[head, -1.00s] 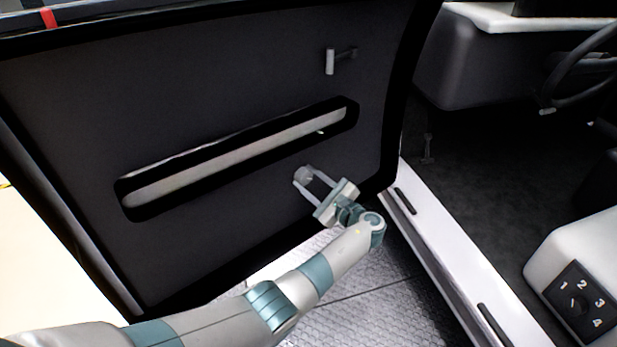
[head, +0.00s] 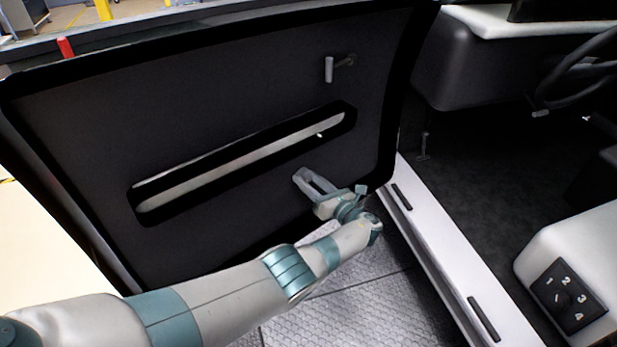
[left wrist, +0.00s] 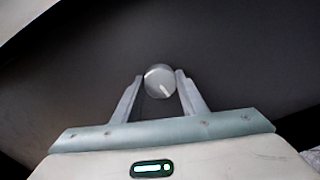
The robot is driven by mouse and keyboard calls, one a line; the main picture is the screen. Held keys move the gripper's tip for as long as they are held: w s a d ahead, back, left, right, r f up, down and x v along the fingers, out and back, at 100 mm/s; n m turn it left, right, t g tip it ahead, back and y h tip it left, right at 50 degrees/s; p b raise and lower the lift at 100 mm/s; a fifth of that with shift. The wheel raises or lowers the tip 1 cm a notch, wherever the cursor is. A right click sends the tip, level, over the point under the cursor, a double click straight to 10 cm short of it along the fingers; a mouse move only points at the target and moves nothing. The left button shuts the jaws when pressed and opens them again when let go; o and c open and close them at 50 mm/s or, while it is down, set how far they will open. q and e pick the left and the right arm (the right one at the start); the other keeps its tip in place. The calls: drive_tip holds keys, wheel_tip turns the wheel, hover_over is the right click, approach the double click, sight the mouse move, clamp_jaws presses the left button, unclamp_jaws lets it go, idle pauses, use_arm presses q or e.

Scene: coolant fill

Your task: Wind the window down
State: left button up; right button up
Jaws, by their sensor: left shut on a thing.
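A round grey knob with a light pointer mark (left wrist: 160,80) sits on the dark door panel (head: 240,110) in the left wrist view. My left gripper (head: 303,175) is shut on this knob, with one finger on each side of it. In the head view the gripper is at the lower right part of the door panel, and the fingers mostly hide the knob. No window glass can be clearly made out. My right gripper is not in view.
A small door lever (head: 330,69) is above the gripper. A long pale recess (head: 240,160) crosses the panel. The white door sill (head: 440,250), a numbered dial panel (head: 565,298) and the steering wheel (head: 575,85) are to the right.

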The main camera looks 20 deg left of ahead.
use_arm(q)
drive_tip(key=m, duration=0.2)
drive_tip(key=shift+r+m+p, duration=0.1)
drive_tip(key=shift+m+p, duration=0.2)
drive_tip(key=shift+m, duration=1.7)
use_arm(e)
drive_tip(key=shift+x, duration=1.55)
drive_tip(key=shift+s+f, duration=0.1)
use_arm(q)
drive_tip(key=o, duration=1.1)
drive_tip(key=shift+c, duration=0.2)
